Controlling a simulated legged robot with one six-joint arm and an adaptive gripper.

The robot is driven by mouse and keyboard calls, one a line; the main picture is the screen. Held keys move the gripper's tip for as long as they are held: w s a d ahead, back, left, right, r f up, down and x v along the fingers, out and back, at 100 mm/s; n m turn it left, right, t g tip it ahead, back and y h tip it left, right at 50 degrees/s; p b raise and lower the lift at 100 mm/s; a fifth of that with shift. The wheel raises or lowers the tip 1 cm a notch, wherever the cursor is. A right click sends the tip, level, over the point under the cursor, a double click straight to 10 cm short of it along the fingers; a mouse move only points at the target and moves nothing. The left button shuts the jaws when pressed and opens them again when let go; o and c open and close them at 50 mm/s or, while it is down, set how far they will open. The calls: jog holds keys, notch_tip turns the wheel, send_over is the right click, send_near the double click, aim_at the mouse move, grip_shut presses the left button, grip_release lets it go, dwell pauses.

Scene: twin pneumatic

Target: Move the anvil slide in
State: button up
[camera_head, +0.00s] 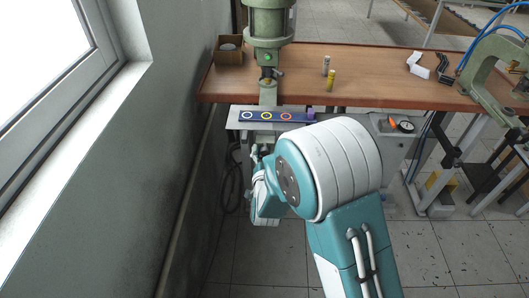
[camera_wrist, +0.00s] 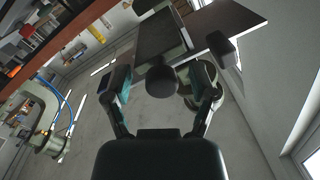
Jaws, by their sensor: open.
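I cannot tell for sure which part is the anvil slide. My gripper (camera_head: 256,154) is just below the ledge in the head view, partly hidden by my arm. In the wrist view my gripper (camera_wrist: 163,92) is open, its fingers on either side of a dark round knob (camera_wrist: 161,81) in front of dark plates (camera_wrist: 160,38). I see no clear contact.
The wooden table (camera_head: 370,82) carries an open box (camera_head: 229,51), a yellow cylinder (camera_head: 331,80) and a grey one (camera_head: 326,65). A second green press (camera_head: 494,65) with blue hoses stands at right. A grey wall (camera_head: 130,150) closes the left side. The floor at lower right is mostly clear.

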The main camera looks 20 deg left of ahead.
grip_shut()
jog(key=x, duration=1.3)
jog(key=shift+w+d, duration=0.25)
jog(key=shift+d, duration=0.05)
